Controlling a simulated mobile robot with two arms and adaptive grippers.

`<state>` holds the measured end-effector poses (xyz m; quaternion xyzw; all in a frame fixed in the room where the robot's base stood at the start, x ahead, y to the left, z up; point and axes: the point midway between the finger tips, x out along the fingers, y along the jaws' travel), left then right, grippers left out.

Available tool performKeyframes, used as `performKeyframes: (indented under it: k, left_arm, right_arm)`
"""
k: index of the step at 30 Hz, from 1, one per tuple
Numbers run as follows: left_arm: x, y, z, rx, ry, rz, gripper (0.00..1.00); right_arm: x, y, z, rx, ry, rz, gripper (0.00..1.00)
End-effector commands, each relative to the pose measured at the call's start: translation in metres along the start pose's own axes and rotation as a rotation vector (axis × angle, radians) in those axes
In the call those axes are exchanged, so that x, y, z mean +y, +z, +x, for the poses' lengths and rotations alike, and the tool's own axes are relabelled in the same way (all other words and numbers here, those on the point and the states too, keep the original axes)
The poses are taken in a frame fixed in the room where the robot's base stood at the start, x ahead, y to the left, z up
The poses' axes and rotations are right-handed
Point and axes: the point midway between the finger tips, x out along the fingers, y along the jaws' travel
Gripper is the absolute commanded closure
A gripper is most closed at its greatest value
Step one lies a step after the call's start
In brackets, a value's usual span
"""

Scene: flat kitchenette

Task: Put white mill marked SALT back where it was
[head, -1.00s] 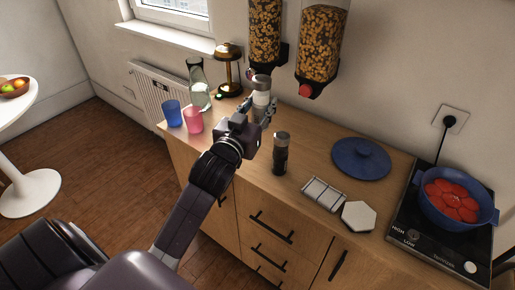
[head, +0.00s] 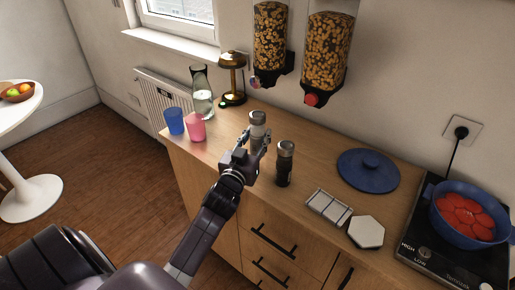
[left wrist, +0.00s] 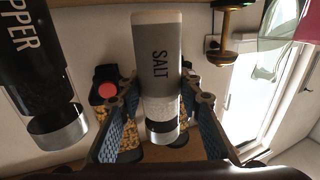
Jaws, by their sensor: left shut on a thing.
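The white mill marked SALT (head: 257,124) is held in my left gripper (head: 256,139), just left of the dark mill (head: 284,163) on the wooden counter. In the left wrist view, the SALT mill (left wrist: 157,62) sits between the two blue-padded fingers of the gripper (left wrist: 160,98), its lettering readable. The dark mill, lettered PEPPER (left wrist: 30,75), shows at the left edge there. The SALT mill looks about upright in the head view. The gripper hides its lower part, so I cannot tell if it touches the counter. My right gripper is out of view.
A pink cup (head: 196,127), blue cup (head: 174,121), glass carafe (head: 202,100) and brass lamp (head: 232,78) stand left. Dispensers (head: 328,50) hang behind.

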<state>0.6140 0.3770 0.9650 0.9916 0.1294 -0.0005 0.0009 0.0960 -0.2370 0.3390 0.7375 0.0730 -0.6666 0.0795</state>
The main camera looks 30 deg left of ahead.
Motion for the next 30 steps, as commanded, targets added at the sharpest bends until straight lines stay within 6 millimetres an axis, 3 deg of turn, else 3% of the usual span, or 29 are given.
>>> performKeyframes:
  k: [11, 23, 24, 28, 30]
  left_arm:
    - [0.0, 0.044, 0.0, 0.002, 0.0, -0.001, 1.0]
    - [0.0, 0.049, 0.0, 0.004, 0.001, 0.001, 1.0]
    - [0.0, 0.05, 0.0, 0.001, 0.0, 0.001, 0.65]
    - [0.0, 0.05, 0.0, 0.001, 0.0, 0.001, 0.51]
    - [0.0, 0.05, 0.0, 0.001, 0.0, 0.001, 0.5]
  right_arm:
    - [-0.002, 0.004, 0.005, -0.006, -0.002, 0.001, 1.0]
    - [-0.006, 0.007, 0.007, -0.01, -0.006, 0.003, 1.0]
    - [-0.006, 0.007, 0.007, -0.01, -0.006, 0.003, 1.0]
    - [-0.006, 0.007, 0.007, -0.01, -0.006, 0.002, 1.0]
    - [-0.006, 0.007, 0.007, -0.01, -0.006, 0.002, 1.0]
